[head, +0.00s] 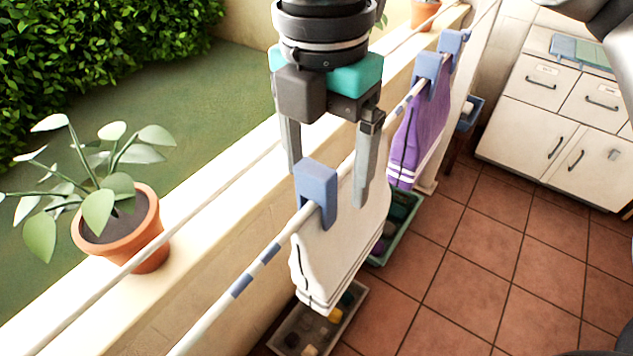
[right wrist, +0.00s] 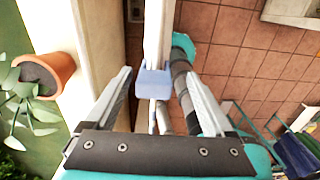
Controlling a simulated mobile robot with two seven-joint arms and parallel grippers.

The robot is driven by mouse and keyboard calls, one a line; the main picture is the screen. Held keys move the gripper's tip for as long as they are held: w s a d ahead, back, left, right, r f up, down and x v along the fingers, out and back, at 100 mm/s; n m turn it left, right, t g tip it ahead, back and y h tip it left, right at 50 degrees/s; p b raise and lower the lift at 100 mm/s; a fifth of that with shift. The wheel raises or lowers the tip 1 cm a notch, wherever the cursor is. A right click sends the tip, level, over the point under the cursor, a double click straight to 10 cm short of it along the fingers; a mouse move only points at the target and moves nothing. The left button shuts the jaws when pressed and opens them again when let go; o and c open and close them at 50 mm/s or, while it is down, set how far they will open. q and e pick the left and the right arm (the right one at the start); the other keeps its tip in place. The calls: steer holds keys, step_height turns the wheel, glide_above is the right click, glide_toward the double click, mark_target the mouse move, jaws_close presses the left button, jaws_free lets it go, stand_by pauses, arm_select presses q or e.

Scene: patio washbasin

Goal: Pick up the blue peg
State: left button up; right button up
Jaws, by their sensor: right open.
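A blue peg (head: 318,188) clips a white sock (head: 340,245) to the line. My right gripper (head: 328,182) is above it, pointing down, with its jaws open and one finger on each side of the peg. In the right wrist view the blue peg (right wrist: 153,83) sits between the two fingers, with a gap visible on both sides. More blue pegs (head: 428,68) hold a purple sock (head: 418,135) farther along the line. My left gripper is not in view.
The striped line (head: 243,285) runs diagonally beside a pale ledge. A potted plant (head: 135,235) stands on the ledge at left. A tray (head: 340,308) and a green crate (head: 400,235) sit on the tiled floor below. A white cabinet (head: 545,120) stands at back right.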

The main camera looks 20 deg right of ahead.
mark_target(317, 199)
steer(key=f, duration=0.2)
steer(key=a+f, duration=0.1)
steer(key=shift+s+f+p, duration=0.1)
steer(key=shift+f+p, duration=0.2)
steer(key=shift+f, duration=0.6)
jaws_close()
steer(key=shift+r, duration=0.1)
